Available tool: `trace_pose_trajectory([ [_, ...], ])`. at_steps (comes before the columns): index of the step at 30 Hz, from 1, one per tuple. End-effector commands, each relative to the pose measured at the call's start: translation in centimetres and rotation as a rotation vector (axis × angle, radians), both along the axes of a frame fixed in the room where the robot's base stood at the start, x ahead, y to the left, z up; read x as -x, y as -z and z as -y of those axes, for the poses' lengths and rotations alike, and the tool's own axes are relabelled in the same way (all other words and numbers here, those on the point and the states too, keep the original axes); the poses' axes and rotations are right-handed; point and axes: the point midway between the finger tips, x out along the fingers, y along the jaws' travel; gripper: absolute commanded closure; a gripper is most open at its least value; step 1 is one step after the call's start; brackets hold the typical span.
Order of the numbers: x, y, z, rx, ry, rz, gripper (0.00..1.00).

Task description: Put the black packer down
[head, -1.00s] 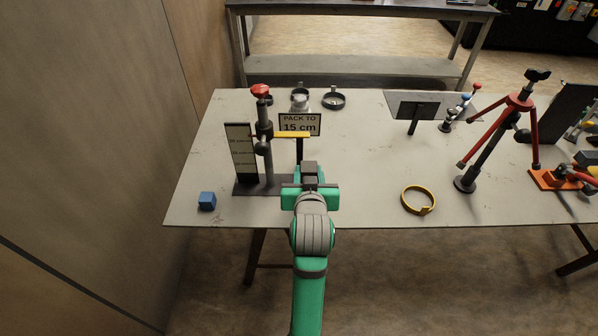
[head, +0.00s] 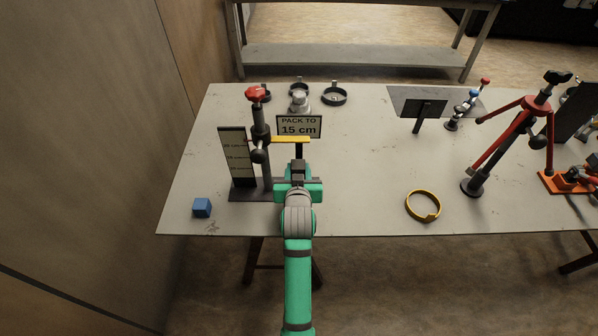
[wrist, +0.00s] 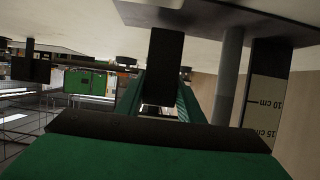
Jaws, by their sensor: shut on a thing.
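The black packer (wrist: 163,65) is a dark upright block held between the fingers of my gripper (wrist: 160,105) in the wrist view, which shows the scene upside down. In the head view my gripper (head: 298,187) is shut on the packer (head: 298,171), whose top shows above the green fingers. It is just right of a stand with a grey post (head: 265,172), a red knob (head: 256,94) and a yellow arm (head: 290,140). A scale board (head: 236,160) stands left of the post. I cannot tell whether the packer's lower end touches anything.
A "PACK TO 15 cm" sign (head: 299,127) stands behind the packer. A blue cube (head: 202,207) lies to the left and a yellow ring (head: 423,206) to the right on the bench (head: 365,160). A red tripod (head: 510,140) stands farther right. The bench's middle is clear.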

Motion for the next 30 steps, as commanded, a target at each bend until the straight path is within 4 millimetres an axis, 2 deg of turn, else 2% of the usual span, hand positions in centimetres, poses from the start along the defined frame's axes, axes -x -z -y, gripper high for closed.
trace_pose_trajectory([
  [1,0.1,0.8,0.1,0.000,0.002,-0.003,0.95],
  [4,0.0,1.6,0.2,0.000,0.002,0.000,0.95],
  [21,0.0,2.5,0.1,0.000,0.001,0.001,0.95],
  [22,0.0,2.6,0.2,0.000,0.002,0.000,0.61],
  [24,0.0,2.5,0.3,0.001,0.004,0.000,0.47],
  [30,0.0,2.5,0.4,0.000,0.006,0.000,0.47],
])
